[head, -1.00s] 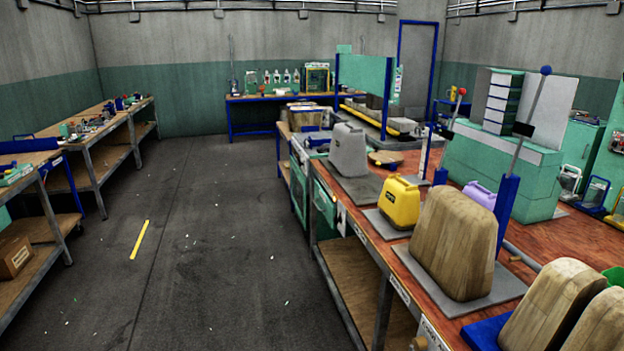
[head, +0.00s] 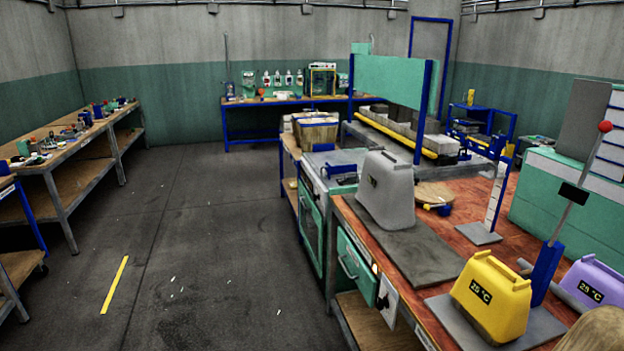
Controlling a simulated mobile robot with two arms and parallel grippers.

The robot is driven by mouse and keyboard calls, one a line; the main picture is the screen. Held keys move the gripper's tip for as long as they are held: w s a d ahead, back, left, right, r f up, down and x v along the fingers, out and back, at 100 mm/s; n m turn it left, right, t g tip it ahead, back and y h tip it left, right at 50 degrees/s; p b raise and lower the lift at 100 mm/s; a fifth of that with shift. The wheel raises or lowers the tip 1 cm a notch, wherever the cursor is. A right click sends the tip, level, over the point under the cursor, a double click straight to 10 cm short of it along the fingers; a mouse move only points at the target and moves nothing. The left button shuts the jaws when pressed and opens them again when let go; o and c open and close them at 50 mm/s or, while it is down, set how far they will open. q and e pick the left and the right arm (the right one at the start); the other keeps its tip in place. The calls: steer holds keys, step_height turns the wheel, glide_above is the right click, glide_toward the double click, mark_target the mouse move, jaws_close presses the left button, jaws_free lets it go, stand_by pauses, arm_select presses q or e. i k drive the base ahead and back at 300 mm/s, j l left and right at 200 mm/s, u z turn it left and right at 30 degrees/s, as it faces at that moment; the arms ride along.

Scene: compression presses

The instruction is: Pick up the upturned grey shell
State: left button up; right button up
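A grey shell (head: 386,190) stands on a dark grey mat (head: 420,258) near the left edge of the red-brown bench top. It is wide at the bottom and narrower at the top, with a small dark label on its upper face. Nothing touches it from above. Its underside is hidden. Neither of my grippers shows in the head view.
A yellow block marked 25 °C (head: 490,297) stands nearer on a grey plate, beside a blue lever post (head: 545,272). A purple block (head: 592,285) is at the right.

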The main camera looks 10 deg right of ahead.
mark_target(386, 187)
steer(key=i+j+z, duration=0.1)
steer(key=i+z, duration=0.35)
steer(key=i+j+z, duration=0.2)
steer(key=z, duration=0.25)
steer(key=i+j+z, duration=0.7)
steer(key=j+z, duration=0.2)
